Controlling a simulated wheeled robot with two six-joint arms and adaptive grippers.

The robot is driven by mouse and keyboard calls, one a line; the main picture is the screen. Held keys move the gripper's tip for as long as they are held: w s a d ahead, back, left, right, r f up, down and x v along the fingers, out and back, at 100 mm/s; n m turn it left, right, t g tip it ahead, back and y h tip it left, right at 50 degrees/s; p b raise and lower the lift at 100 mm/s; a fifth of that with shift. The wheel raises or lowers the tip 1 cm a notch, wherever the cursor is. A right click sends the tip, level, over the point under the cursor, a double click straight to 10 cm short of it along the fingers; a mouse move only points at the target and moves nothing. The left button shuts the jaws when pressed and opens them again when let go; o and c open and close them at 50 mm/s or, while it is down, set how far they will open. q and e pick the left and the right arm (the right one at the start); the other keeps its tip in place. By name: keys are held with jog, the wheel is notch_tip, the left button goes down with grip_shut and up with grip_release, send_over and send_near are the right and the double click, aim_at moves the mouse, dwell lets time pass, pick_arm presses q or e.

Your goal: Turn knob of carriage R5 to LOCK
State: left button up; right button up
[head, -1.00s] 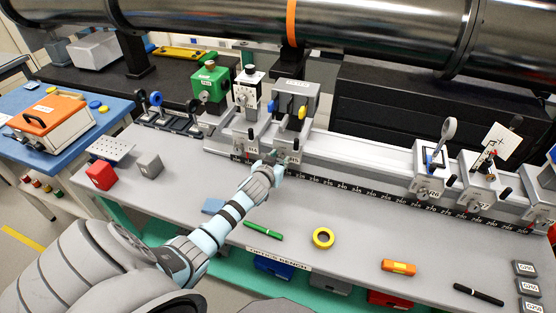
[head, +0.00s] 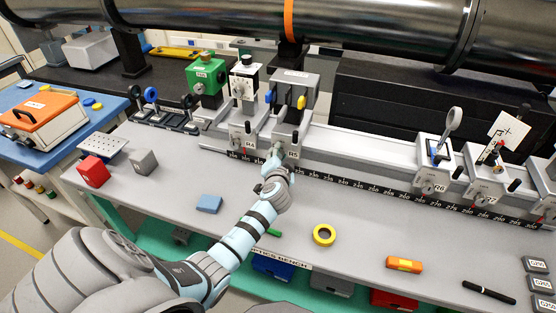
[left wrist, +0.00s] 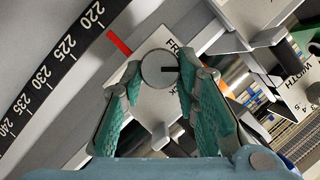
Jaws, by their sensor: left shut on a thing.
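Carriage R5 (head: 286,139) sits on the rail beside carriage R4 (head: 241,140) and carries a grey block with a blue and a yellow knob. My left gripper (head: 277,158) is at R5's front face. In the left wrist view, its teal-padded fingers are shut on the round grey knob (left wrist: 158,69), one on each side. The knob's black mark points right in that view. Partly covered lettering starting with "FR" shows above and to the right of the knob. I cannot see a LOCK label. My right gripper is not in view.
The rail's black scale (head: 377,186) runs along the front. Carriages R6 (head: 433,172) and R7 (head: 486,186) stand to the right. A yellow tape ring (head: 324,235), an orange object (head: 404,264) and a blue block (head: 209,204) lie on the bench. The beam pipe crosses above.

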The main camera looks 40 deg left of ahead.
pick_arm(q)
jog(key=m+y+b, duration=0.1)
jog(key=m+b, duration=0.1)
jog(key=f+m+y+b, duration=0.1)
jog(key=m+b, duration=0.1)
jog(key=b, duration=0.1)
jog(key=shift+d, duration=0.15)
jog(key=shift+m+t+y+b, duration=0.6)
jog(key=shift+m+y+b, duration=0.2)
jog(key=shift+m+b, duration=0.95)
jog(key=o, duration=1.1)
jog(key=shift+o, duration=0.2)
jog(key=v, duration=1.2)
